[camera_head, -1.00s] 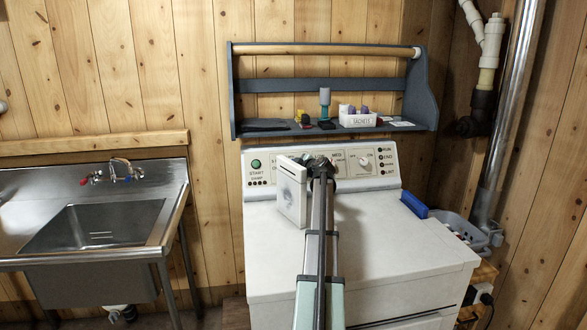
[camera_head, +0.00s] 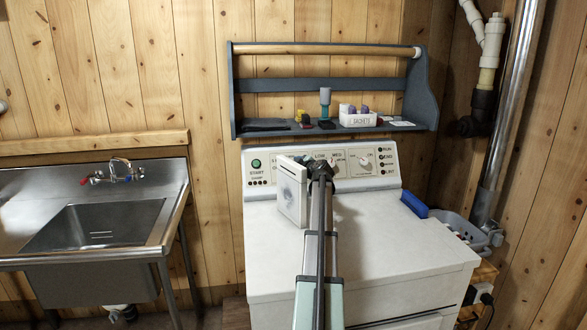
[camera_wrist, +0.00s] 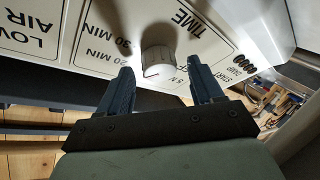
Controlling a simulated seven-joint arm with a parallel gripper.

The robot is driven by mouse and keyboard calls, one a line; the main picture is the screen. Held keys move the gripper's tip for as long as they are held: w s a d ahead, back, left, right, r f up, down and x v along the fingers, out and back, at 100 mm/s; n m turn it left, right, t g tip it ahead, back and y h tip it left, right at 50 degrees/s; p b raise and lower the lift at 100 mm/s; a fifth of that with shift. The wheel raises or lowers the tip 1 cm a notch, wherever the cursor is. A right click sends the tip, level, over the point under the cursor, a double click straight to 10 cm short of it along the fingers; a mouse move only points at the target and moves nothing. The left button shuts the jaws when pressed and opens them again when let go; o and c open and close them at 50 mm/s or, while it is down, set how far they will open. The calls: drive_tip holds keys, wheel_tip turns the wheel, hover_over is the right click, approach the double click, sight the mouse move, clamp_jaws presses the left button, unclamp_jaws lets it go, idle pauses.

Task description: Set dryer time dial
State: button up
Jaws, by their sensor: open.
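The dryer's time dial (camera_wrist: 158,50) is a pale round knob on the white control panel, shown upside down in the wrist view. Labels TIME, 20 MIN and 30 MIN are printed around it. A dark mark shows near its edge; its exact setting is hard to read. My gripper (camera_wrist: 160,66) is open, its two dark fingers on either side of the knob in this view; I see no clear contact. In the head view the white dryer (camera_head: 390,250) stands at center right, and my arm and a white box-like piece hide the time dial and fingertips.
The white box-like piece (camera_head: 291,190) is close beside my arm. Two more panel knobs show right of my arm, one of them here (camera_head: 366,160). A blue-grey shelf (camera_head: 290,86) with small items hangs above.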

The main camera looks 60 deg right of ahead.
drive_tip(key=v, duration=1.3)
drive_tip(key=shift+s, duration=0.4)
drive_tip(key=shift+a+r, duration=0.1)
